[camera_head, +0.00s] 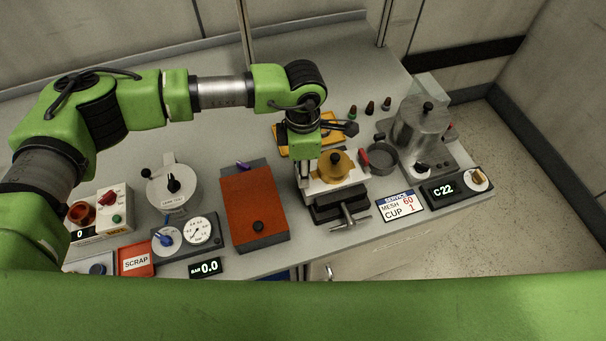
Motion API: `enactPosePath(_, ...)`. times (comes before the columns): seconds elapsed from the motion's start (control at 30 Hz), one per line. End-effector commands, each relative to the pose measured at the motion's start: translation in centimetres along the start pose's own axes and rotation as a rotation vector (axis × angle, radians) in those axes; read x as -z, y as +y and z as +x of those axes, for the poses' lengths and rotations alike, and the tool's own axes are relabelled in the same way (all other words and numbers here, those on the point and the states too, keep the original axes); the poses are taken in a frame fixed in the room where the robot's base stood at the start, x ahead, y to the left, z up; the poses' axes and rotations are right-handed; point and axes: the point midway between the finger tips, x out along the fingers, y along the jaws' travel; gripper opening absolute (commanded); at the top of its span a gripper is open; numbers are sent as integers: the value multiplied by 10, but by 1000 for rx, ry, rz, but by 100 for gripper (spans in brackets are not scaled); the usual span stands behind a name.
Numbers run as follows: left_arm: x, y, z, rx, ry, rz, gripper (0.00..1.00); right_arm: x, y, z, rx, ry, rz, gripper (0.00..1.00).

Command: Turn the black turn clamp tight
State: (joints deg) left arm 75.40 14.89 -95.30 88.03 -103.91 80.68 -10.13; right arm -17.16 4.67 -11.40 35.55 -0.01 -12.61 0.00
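A brass-coloured round part (345,166) with a black knob (336,159) on top sits on a pale block held over a black vise-like base (338,204). A steel T-shaped handle (350,222) sticks out at the base's front. I cannot tell for sure which of these black parts is the turn clamp. My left gripper (306,178) points down at the left side of the brass part, close to the black knob. Whether it touches anything is unclear. Its fingers are small and partly hidden by my green wrist. My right gripper does not show.
A red-brown box (253,208) stands left of the vise. A dark round cup (382,159) and a steel pot (420,124) stand to the right. A yellow tray (330,131) lies behind. A sign (400,206) and a display (442,190) line the front edge.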

Motion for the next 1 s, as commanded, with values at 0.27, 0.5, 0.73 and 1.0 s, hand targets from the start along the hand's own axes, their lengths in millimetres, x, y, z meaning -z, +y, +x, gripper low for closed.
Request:
enactPosePath(0.27,0,1,10,-6,-1,262,9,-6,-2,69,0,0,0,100)
enactPosePath(0.5,0,1,9,-6,0,489,9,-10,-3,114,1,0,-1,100)
enactPosePath(0.73,0,1,8,-5,0,707,9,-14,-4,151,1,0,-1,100)
enactPosePath(1.0,0,1,6,-4,1,960,9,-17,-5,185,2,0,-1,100)
